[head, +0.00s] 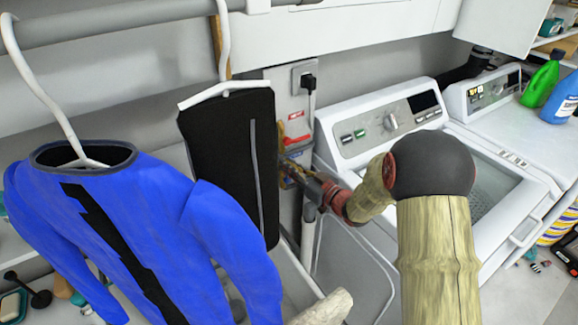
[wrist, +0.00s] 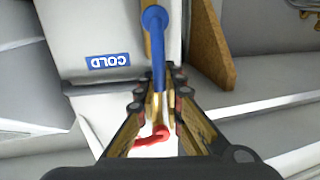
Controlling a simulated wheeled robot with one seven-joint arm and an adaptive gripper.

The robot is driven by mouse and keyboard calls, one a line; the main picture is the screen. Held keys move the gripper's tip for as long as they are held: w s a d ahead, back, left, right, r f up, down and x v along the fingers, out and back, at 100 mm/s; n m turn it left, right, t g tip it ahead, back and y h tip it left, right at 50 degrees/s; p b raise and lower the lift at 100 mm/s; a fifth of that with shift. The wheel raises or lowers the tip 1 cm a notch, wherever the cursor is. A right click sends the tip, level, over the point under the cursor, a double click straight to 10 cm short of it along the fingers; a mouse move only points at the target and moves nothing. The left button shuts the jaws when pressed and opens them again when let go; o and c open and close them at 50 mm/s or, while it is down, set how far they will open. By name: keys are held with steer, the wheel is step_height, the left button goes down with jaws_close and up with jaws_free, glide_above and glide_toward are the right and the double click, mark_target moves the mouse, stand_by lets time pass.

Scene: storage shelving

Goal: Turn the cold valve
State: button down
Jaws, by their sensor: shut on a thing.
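The cold valve has a long blue handle (wrist: 157,48), seen in the wrist view running down from a round blue hub. An upside-down blue COLD label (wrist: 108,62) is on the white panel to its left. My gripper (wrist: 160,88) is shut on the lower end of the blue handle, with a fingertip at each side. A red valve handle (wrist: 152,138) shows between the fingers, farther down the picture. In the head view my gripper (head: 287,165) reaches the wall box, below a red lever (head: 297,140); the blue handle is hidden there.
A blue garment (head: 130,215) and a black one (head: 225,150) hang just left of my gripper. A washing machine (head: 335,140) stands on the right, beside my arm. A plugged socket (head: 305,78) is above the valves. A brown board (wrist: 220,45) stands right of the valve.

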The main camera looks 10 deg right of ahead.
steer(key=shift+d, duration=0.2)
steer(key=d+m+p, duration=0.1)
steer(key=m, duration=0.1)
steer(key=d+m+p, duration=0.1)
steer(key=shift+w+f+m+t, duration=0.15)
steer(key=shift+w+m+t, duration=0.15)
steer(key=shift+w+m, duration=0.1)
steer(key=m, duration=0.1)
steer(key=d+f+m+p, duration=0.1)
steer(key=m, duration=0.1)
steer(key=d+m+t, duration=0.1)
steer(key=m, duration=0.1)
steer(key=shift+w+d+f+p, duration=0.15)
steer(key=shift+w+f+p, duration=0.15)
steer(key=shift+w+p, duration=0.05)
steer(key=m, duration=0.1)
steer(key=d+f+m, duration=0.1)
steer(key=m, duration=0.1)
steer(key=f+m+t+h, duration=0.1)
steer(key=m, duration=0.1)
steer(key=shift+w+d+f+p, duration=0.1)
steer(key=shift+w+d+p, duration=0.15)
steer(key=shift+p, duration=0.15)
steer(key=shift+d+f+m+t+h, duration=0.15)
steer(key=shift+f+m+h, duration=0.3)
steer(key=shift+m, duration=0.7)
steer(key=shift+d+f+m+t+h, duration=0.15)
steer(key=shift+f+m, duration=0.5)
steer(key=shift+m, duration=0.5)
